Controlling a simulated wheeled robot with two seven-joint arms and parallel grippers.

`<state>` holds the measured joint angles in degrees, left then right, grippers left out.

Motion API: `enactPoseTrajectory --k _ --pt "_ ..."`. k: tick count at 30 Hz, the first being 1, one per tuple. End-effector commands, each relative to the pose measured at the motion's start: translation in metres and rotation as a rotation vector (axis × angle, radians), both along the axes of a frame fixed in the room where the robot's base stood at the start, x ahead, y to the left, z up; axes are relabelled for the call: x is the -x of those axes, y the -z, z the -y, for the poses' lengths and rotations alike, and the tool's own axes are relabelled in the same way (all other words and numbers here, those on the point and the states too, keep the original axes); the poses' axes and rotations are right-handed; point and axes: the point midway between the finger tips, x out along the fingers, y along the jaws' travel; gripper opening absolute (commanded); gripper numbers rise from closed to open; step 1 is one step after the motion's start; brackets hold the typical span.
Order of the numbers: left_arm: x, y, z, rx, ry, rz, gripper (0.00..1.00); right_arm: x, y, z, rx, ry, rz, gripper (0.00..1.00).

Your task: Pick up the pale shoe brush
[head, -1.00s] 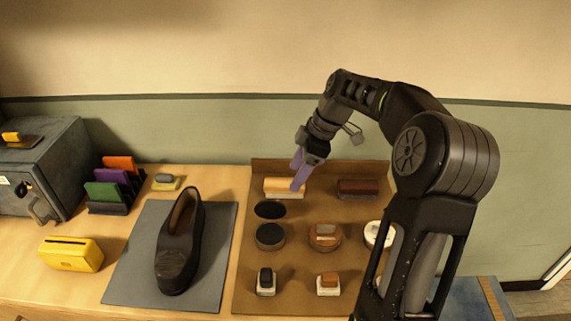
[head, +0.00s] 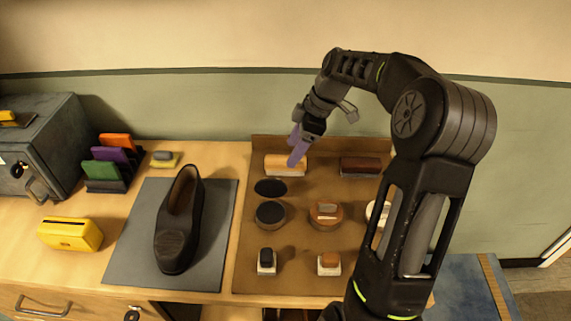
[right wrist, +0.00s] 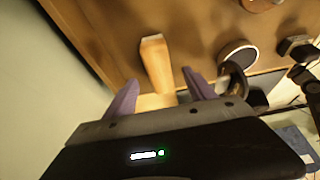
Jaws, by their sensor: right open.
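The pale shoe brush (head: 272,166) has a light wooden back and lies at the back left of the brown tray (head: 306,190). My right gripper (head: 294,157) has purple fingers and is at the brush, partly covering it in the head view. In the right wrist view, the open fingers (right wrist: 160,92) point toward the pale brush (right wrist: 157,62), which shows between and beyond them. I cannot tell from these views whether a finger touches it. My left gripper is not in view.
A dark brown brush (head: 360,166) lies to the right on the tray. A black shoe (head: 178,225) is on a grey mat (head: 127,262). A raised tray edge (head: 320,142) stands behind the brushes.

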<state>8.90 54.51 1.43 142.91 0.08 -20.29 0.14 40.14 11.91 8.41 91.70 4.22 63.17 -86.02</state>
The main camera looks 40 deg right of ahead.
Motion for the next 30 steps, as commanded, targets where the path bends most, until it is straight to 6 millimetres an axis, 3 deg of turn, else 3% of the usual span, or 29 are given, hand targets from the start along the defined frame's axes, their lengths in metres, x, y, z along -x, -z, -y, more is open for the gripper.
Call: enactPoseTrajectory --k 7,18,30 --pt "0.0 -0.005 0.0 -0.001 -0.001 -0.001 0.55 -0.003 0.007 -0.004 -0.002 -0.002 -0.003 0.64" --pt "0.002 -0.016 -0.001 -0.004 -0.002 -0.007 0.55 -0.015 0.046 -0.017 0.0 0.001 0.0 0.64" --pt "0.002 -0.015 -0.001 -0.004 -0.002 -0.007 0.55 -0.016 0.047 -0.017 0.001 0.0 0.001 0.64"
